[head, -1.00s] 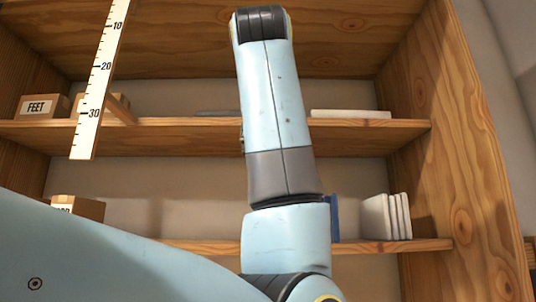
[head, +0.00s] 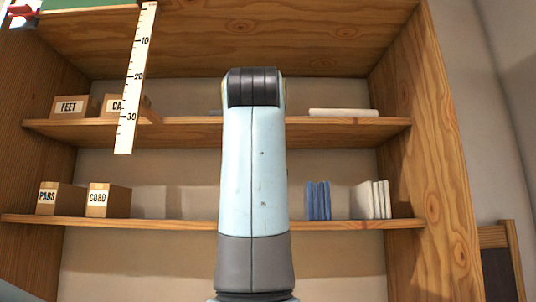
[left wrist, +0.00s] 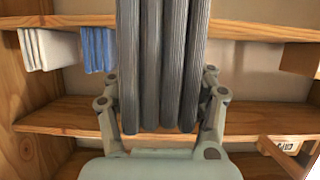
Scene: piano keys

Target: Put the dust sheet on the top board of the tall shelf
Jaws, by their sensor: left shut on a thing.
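The dust sheet (left wrist: 160,65) is a dark grey, ribbed bundle of several folds. In the left wrist view it is upright in the middle, between the fingers of my left gripper (left wrist: 163,110), which is shut on it. That view is upside down. In the head view my left gripper and the sheet are hidden behind my arm or out of frame. The tall shelf is wooden. Its top board (head: 260,42) shows from below across the top of the head view, and its upper surface is out of sight. My right gripper is in neither view.
A ruler (head: 137,85) hangs down in front of the shelf at left. Labelled boxes (head: 68,107) and upright blue (head: 318,200) and white (head: 372,200) folded things stand on lower boards. A green thing (head: 85,3) and a red thing (head: 20,12) show at top left.

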